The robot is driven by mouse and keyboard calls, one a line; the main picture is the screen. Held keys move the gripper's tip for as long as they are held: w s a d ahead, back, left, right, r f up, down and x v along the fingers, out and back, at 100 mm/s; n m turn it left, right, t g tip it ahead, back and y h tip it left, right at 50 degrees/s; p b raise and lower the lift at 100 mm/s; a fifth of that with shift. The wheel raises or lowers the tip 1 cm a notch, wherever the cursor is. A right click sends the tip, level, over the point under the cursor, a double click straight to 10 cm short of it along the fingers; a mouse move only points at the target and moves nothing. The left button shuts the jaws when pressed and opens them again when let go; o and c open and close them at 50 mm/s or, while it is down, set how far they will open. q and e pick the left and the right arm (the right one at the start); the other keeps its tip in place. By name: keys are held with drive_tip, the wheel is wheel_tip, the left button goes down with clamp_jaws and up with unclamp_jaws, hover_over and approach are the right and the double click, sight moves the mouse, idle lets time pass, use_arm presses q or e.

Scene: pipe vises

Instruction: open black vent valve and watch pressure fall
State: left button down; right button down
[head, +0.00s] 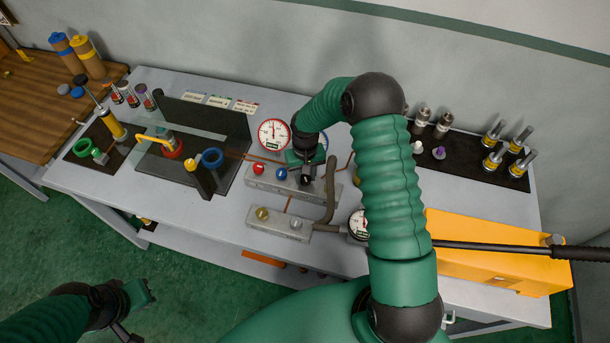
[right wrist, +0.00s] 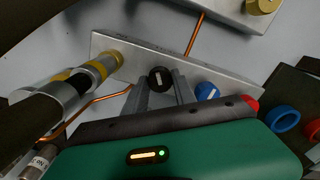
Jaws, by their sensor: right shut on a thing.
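The black vent valve knob (head: 306,180) is at the right of the red knob (head: 258,168) and blue knob (head: 282,173) on a grey manifold block (head: 266,182). My right gripper (head: 300,165) reaches down over it from above. In the right wrist view the black knob (right wrist: 160,79) sits between the two fingers of my right gripper (right wrist: 161,88), shut on it. A red-rimmed gauge (head: 273,134) stands behind the block; its needle is too small to read. A blue-rimmed gauge (head: 323,141) is mostly hidden by my arm. My left gripper (head: 138,293) hangs low, off the bench; its jaws are unclear.
A lower block (head: 277,222) with brass and silver knobs sits in front, with a grey hose (head: 330,190) and another gauge (head: 358,224). A yellow pump (head: 485,245) with a long black handle is at right. Blue and yellow rings and tools stand at left.

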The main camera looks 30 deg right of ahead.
sight(305, 177)
drive_tip(key=n, duration=0.4)
drive_tip(key=shift+w+d+r+n, duration=0.1)
drive_tip(key=shift+w+r+n, duration=0.1)
drive_tip(key=shift+n, duration=0.1)
drive_tip(key=n, duration=0.4)
drive_tip(key=shift+n, duration=0.3)
drive_tip(key=shift+w, duration=0.1)
drive_tip(key=c, duration=1.4)
unclamp_jaws()
drive_tip(key=o, duration=0.4)
drive_tip(key=shift+f, duration=0.1)
drive_tip(key=shift+s, duration=0.2)
wheel_tip(305, 177, up, 17)
drive_tip(key=shift+w+f+b, duration=0.1)
drive_tip(key=shift+f+b, duration=0.05)
drive_tip(key=shift+b, duration=1)
